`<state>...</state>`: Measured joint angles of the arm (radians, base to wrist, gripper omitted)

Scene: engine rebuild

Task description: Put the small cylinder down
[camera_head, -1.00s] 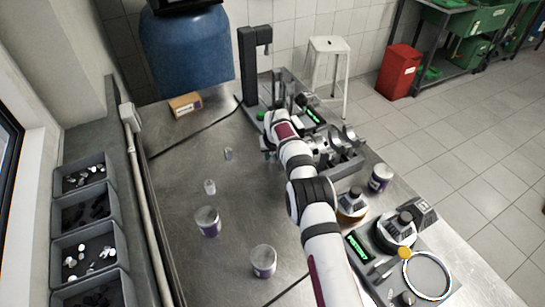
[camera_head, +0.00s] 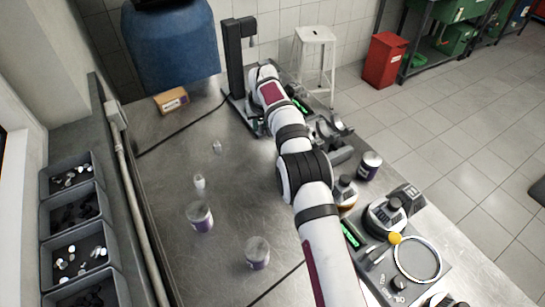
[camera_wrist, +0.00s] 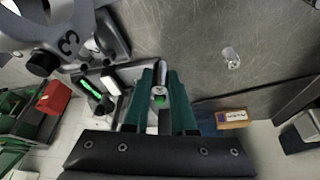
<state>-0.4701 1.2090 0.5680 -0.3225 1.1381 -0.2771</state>
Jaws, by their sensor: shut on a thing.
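My gripper (camera_wrist: 163,92) has two green fingers in the wrist view. They are shut on the small cylinder (camera_wrist: 160,72), a slim grey metal piece with a round end facing the camera. A green spot shows just below that end. In the head view my arm reaches to the base of the dark upright stand (camera_head: 236,70) at the back of the bench. My fingers and the held cylinder are hidden there behind the arm. Whether the cylinder touches anything beneath it cannot be told.
Another small metal cylinder (camera_head: 216,147) lies loose on the bench (camera_head: 165,175); it also shows in the wrist view (camera_wrist: 231,58). Purple-labelled cans (camera_head: 200,216), a cardboard box (camera_head: 172,100) and dark bins (camera_head: 70,213) stand around. The left middle of the bench is mostly clear.

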